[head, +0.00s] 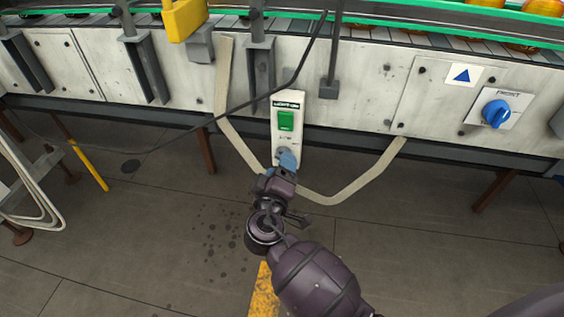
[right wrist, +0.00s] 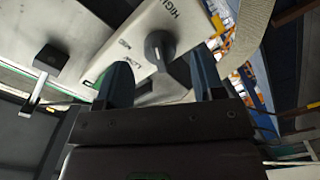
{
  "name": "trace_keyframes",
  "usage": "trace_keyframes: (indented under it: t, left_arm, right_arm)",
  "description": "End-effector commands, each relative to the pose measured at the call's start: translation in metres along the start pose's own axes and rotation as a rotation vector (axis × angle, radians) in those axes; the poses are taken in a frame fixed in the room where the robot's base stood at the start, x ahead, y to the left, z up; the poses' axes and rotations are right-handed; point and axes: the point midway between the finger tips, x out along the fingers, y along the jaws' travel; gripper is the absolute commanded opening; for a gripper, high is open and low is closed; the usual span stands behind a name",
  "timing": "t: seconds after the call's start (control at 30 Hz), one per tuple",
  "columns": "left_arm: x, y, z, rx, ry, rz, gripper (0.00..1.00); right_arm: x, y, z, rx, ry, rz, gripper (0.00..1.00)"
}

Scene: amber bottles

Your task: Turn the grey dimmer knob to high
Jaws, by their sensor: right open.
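The grey dimmer knob (right wrist: 160,48) sits on a pale control panel, with the printed words HIGH and LOW beside it in the right wrist view. My left gripper is not in view.
A green button (head: 286,120) sits above on the same panel. A blue rotary knob (head: 496,112) marked FRONT is far right. A dark cable and a pale strap (head: 352,192) hang nearby. Conveyor rails with amber bottles (head: 535,8) run behind. The floor in front looks open.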

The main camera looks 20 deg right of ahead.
Motion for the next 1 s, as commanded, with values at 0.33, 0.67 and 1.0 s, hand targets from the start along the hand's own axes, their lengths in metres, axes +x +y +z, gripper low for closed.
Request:
trace_keyframes:
  t: [0.33,0.67,1.0]
  left_arm:
    - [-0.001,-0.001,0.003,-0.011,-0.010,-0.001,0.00]
    - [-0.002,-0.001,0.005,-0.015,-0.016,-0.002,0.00]
    - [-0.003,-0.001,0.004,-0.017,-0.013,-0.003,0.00]
  right_arm:
    - [-0.062,0.001,-0.001,0.003,-0.001,-0.001,0.63]
    - [-0.086,0.001,-0.001,0.001,0.001,0.000,0.63]
    - [-0.086,0.000,0.000,0.001,0.000,0.000,0.63]
